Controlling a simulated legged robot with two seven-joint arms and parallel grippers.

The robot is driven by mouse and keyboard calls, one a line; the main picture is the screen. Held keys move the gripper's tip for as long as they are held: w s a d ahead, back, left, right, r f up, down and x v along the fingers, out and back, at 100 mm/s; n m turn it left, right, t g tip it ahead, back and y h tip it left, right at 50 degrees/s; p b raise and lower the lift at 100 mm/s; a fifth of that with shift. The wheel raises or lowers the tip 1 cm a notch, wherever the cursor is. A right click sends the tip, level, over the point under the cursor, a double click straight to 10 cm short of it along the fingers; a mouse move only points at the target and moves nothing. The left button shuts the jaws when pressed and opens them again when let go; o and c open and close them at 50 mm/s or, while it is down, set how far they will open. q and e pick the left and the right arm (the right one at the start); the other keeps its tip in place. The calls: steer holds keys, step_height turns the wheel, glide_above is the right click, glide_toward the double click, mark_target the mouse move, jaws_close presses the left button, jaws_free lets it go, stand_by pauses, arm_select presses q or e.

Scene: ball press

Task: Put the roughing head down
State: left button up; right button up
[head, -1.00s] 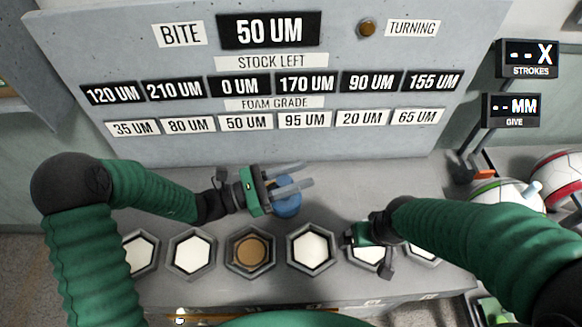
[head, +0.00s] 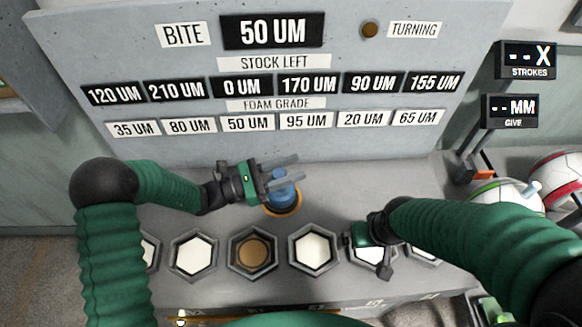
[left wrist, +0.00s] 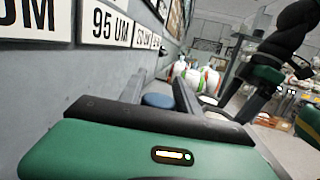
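The roughing head appears to be the blue piece (head: 282,188) at the bench's middle, behind the row of hexagonal wells. An orange ring (head: 284,211) shows just under it. My left gripper (head: 283,171) reaches in from the left with one finger on either side of the blue piece. In the left wrist view the round blue top (left wrist: 158,100) fills the gap between the two fingers. Whether its underside touches the bench is hidden. My right gripper (head: 383,263) hangs over the right part of the well row; its finger gap is not clear.
Hexagonal wells with white pads (head: 311,248) line the front; one holds a brown disc (head: 252,252). A grey panel (head: 190,150) with readouts stands behind. White balls (head: 497,194) lie at the right. The bench left of the right arm, behind the wells, is clear.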

arm_select(q)
steer(key=o, duration=0.3)
arm_select(e)
steer(key=shift+d, duration=0.1)
arm_select(q)
steer(key=shift+d+r, duration=0.1)
steer(key=shift+d, duration=0.1)
arm_select(e)
steer(key=shift+d, duration=0.1)
steer(key=shift+r+p, duration=0.45)
steer(key=shift+r, duration=0.05)
arm_select(q)
steer(key=v, duration=1.2)
steer(key=shift+a, duration=0.15)
steer(key=shift+s, duration=0.1)
